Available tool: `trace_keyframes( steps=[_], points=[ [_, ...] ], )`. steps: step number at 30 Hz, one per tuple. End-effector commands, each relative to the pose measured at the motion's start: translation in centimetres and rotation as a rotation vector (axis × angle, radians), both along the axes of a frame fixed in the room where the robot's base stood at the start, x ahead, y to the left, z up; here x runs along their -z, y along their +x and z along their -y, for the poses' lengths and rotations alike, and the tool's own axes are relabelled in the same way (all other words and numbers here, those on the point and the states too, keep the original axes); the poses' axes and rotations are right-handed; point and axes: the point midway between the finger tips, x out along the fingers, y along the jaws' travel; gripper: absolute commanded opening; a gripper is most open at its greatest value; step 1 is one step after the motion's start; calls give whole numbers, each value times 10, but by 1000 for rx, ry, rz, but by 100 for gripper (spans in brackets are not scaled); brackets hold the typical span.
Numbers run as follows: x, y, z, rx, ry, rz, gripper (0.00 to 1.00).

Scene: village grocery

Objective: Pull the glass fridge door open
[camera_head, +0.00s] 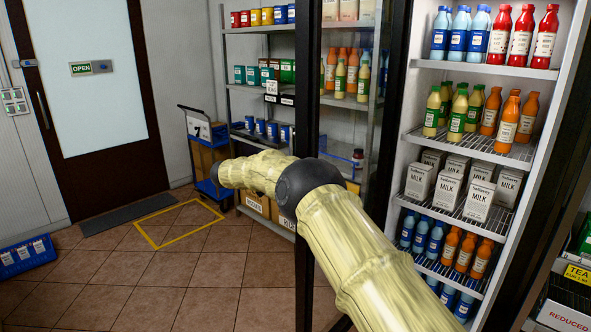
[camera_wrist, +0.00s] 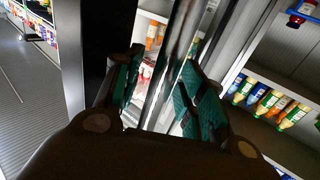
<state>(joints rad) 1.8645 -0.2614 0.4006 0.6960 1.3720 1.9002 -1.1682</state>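The glass fridge door (camera_head: 305,75) stands swung open at the left of the fridge (camera_head: 398,175). Its dark frame and pane show in the head view, and shelves and bottles show in the glass. My arm crosses in front of the door frame there, and my gripper itself cannot be made out in that view. In the wrist view my gripper (camera_wrist: 158,95) has its two green-padded fingers apart, one on each side of a shiny metal bar (camera_wrist: 170,60), which looks like the door handle. Gaps show between the pads and the bar. Contact lower down is hidden by the gripper body.
The fridge shelves hold bottles (camera_head: 507,123) and milk cartons (camera_head: 480,196). A wall shelf (camera_head: 247,30) and a blue trolley (camera_head: 207,187) stand behind. A blue crate (camera_head: 27,256) lies at far left. The tiled floor (camera_head: 150,285) at left is clear.

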Motion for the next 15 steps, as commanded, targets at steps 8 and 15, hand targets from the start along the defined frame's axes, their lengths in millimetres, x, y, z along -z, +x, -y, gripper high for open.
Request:
trace_keyframes(
  steps=[8, 15],
  points=[
    [2, 0, -4, -3, 1, -1, 41],
    [3, -4, -30, -4, 1, -1, 41]
  ],
)
